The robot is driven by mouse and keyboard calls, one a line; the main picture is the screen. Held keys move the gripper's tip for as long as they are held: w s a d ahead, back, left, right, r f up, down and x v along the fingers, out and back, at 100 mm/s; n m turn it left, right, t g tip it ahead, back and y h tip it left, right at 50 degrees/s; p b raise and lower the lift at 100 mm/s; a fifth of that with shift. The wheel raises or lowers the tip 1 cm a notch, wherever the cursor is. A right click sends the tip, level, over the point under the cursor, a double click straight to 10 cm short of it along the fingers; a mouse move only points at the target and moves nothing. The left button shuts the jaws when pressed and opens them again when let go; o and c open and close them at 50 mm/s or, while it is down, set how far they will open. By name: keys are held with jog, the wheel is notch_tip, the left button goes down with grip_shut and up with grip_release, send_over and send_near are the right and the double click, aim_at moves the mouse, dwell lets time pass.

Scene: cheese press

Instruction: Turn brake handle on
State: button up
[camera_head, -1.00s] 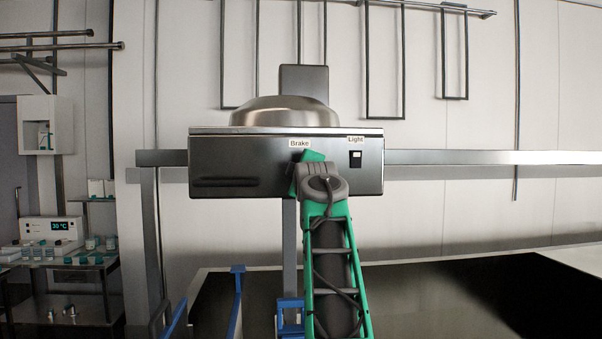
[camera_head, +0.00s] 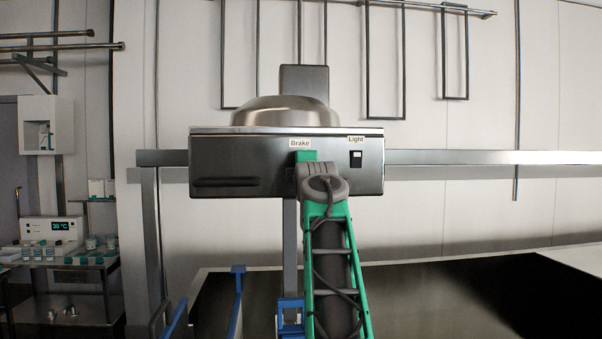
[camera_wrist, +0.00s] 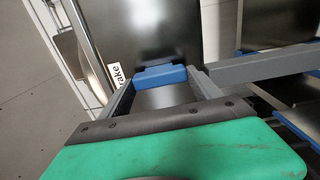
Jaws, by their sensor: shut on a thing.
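The "Brake" label (camera_head: 300,143) is on the front of the dark steel press box (camera_head: 240,165). My gripper (camera_wrist: 160,77) is directly below that label, up against the box front. In the head view its green hand hides the brake handle and the fingertips. In the wrist view two grey fingers reach forward to a small blue piece, with part of the label (camera_wrist: 121,73) to their left. The gripper is shut on the brake handle, but I cannot clearly tell the handle from the fingertips.
A light switch (camera_head: 355,159) is just right of my gripper. A rounded metal lid (camera_head: 285,111) tops the box. A steel rail (camera_head: 450,157) runs behind it. A dark-topped table (camera_head: 460,290) spreads below right. A small lab bench (camera_head: 65,262) stands at the left.

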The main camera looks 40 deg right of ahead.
jog(key=o, duration=1.4)
jog(key=b+v, duration=0.3)
jog(key=v, duration=0.4)
jog(key=shift+s+a, duration=0.25)
jog(key=shift+s, duration=0.05)
